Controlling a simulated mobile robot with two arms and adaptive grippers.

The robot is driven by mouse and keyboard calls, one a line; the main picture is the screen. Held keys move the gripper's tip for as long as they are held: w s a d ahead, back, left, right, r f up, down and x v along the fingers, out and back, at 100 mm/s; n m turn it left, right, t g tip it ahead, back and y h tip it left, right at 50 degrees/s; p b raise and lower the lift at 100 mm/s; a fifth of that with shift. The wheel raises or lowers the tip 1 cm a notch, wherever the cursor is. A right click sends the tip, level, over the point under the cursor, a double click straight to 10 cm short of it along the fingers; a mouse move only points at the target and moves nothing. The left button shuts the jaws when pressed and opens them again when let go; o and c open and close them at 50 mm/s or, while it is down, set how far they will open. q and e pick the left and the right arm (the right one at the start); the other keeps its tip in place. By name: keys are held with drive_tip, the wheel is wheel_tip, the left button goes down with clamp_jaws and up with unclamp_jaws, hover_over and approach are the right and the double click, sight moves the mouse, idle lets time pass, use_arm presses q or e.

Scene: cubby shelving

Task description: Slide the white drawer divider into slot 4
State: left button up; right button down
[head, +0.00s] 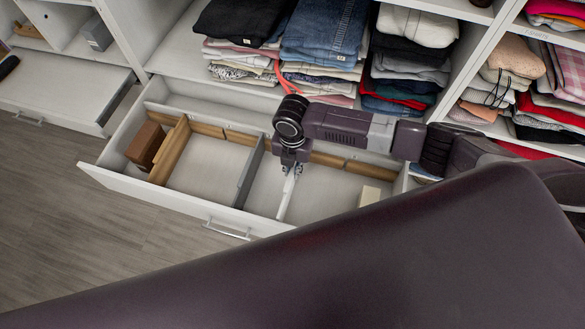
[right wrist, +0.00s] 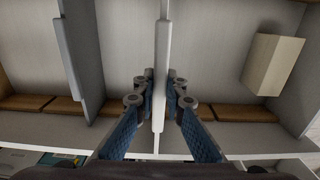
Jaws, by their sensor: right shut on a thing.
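The white drawer divider (head: 288,196) is in the open white drawer (head: 165,198), running front to back. My right gripper (head: 292,168) reaches down over the drawer and is shut on the divider. In the right wrist view the white divider (right wrist: 162,60) stands on edge between the two fingers of the right gripper (right wrist: 160,92). Its end reaches the line of wooden strips (right wrist: 112,107) along the drawer's back. I cannot tell whether it rests fully on the drawer floor. Slot numbers are not readable. My left gripper is not in view.
A grey divider (head: 249,172) stands to the left of the white one, and a wooden divider (head: 169,150) farther left beside a brown box (head: 145,145). A cream block (head: 370,196) lies in the right compartment. Folded clothes (head: 324,40) fill the shelf behind.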

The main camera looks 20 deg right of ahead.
drive_tip(key=shift+f+b, duration=2.15)
drive_tip(key=shift+f, duration=1.15)
drive_tip(key=c, duration=1.9)
unclamp_jaws()
wheel_tip(320, 180, up, 12)
